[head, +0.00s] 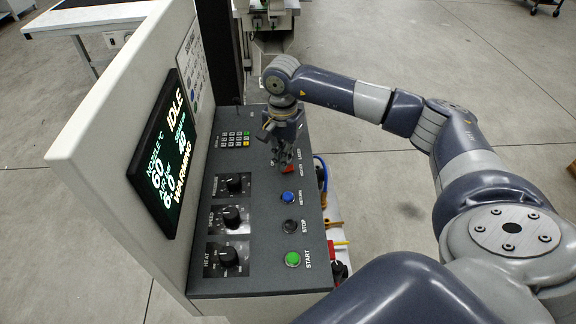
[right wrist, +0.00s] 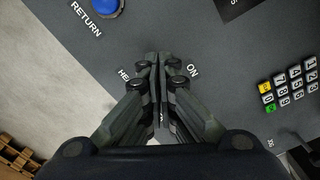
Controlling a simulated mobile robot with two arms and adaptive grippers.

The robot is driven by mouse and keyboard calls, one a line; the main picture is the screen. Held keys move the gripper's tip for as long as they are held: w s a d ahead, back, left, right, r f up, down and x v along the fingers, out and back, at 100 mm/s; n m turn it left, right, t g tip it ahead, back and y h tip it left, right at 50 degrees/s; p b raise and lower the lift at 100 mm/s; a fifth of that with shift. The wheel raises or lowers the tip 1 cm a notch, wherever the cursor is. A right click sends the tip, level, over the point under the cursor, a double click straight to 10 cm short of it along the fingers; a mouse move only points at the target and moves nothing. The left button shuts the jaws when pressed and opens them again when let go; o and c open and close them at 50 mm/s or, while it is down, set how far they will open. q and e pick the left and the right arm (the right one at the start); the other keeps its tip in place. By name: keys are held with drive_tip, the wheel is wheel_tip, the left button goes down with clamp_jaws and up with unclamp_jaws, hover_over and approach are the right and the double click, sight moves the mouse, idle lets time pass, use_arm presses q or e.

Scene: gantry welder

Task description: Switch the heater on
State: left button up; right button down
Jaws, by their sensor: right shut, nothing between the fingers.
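The heater switch (head: 288,169) shows as a small red part on the dark control panel (head: 262,275), partly covered by my right gripper in the head view. My right gripper (head: 281,160) is shut and empty, pointing down at the panel right by the switch; I cannot tell whether it touches. In the right wrist view the shut fingers (right wrist: 158,68) cover the switch, between a label starting "HE" and the word "ON". The screen (head: 168,150) reads IDLE, nozzle 60, air 6.0 and WARMING. My left gripper is not in view.
Nearer on the panel are a blue RETURN button (head: 288,197), a dark STOP button (head: 290,226) and a green START button (head: 292,259). Several black knobs (head: 232,217) and a keypad (head: 233,139) lie to the left. The floor at right is open.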

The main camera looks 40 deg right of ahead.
drive_tip(key=shift+r+p, duration=1.25)
drive_tip(key=shift+r, duration=1.55)
